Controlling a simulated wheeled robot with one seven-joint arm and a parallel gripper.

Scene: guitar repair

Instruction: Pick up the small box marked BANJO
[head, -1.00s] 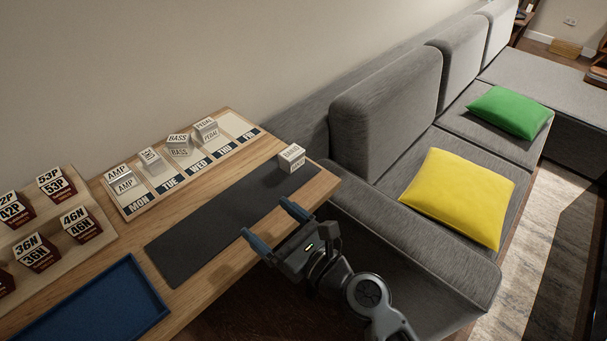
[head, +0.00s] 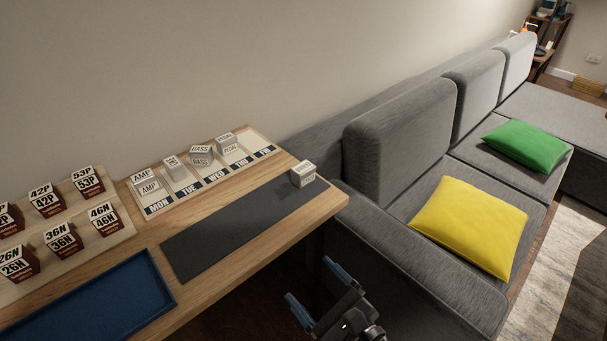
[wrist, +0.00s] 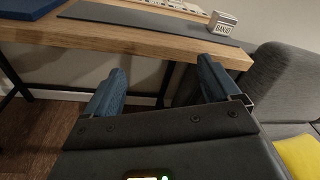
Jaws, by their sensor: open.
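My gripper (head: 315,284) is open and empty, off the table's front edge and below the box in the head picture. In the wrist view its two blue fingers (wrist: 157,88) are spread apart, with the table edge beyond them and the box ahead to the upper right.
The dark mat (head: 225,237) is mostly bare. A weekday board (head: 232,167) with several small boxes lies behind it. A blue tray (head: 85,310) and a stand of numbered boxes (head: 103,243) are at left. A grey sofa (head: 375,225) adjoins the table's right end.

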